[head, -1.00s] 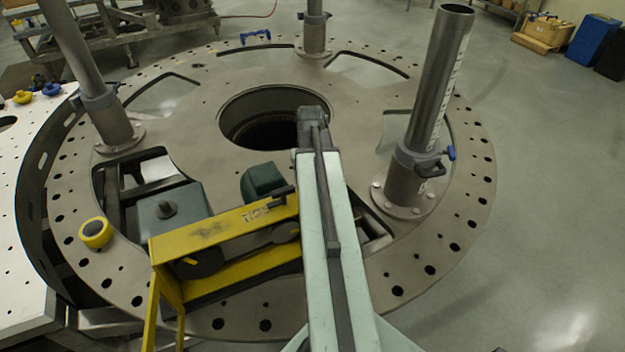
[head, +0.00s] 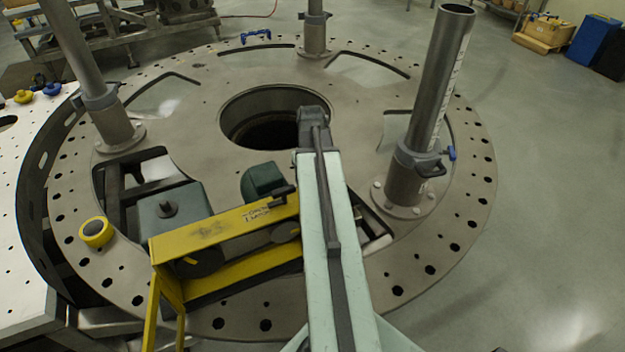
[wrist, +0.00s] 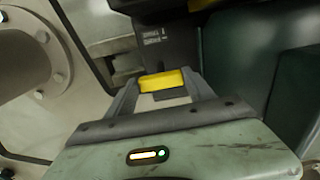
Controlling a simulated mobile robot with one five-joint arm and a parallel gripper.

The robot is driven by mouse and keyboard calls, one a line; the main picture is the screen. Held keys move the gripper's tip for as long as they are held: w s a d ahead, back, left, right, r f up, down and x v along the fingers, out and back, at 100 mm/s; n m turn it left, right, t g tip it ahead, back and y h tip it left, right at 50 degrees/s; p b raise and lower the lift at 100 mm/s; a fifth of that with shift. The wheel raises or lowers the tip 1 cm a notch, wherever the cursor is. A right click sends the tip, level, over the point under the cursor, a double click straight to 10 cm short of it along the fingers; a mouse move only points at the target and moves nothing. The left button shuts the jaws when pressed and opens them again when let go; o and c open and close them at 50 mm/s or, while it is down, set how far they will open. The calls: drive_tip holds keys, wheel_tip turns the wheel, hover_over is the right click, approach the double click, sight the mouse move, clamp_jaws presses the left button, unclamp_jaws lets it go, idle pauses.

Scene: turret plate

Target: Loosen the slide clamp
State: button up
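A similar clamp (head: 99,96) is on the left post, and another (head: 314,17) is on the back post. My gripper (wrist: 161,82) shows in the wrist view with its two grey fingers apart. A small yellow block (wrist: 162,79) lies between the fingertips; I cannot tell whether they press on it. In the head view the gripper is hidden, and my pale green arm crosses the plate's front.
The round turret plate (head: 202,131) has a large central hole and several cutouts. A yellow bracket (head: 205,236) and dark green boxes (head: 172,212) are left of my arm.

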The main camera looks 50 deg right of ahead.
drive_tip(key=o, duration=0.3)
drive_tip(key=shift+s+r, duration=0.1)
drive_tip(key=shift+s, duration=0.05)
wheel_tip(320, 180, up, 8)
drive_tip(key=p, duration=0.8)
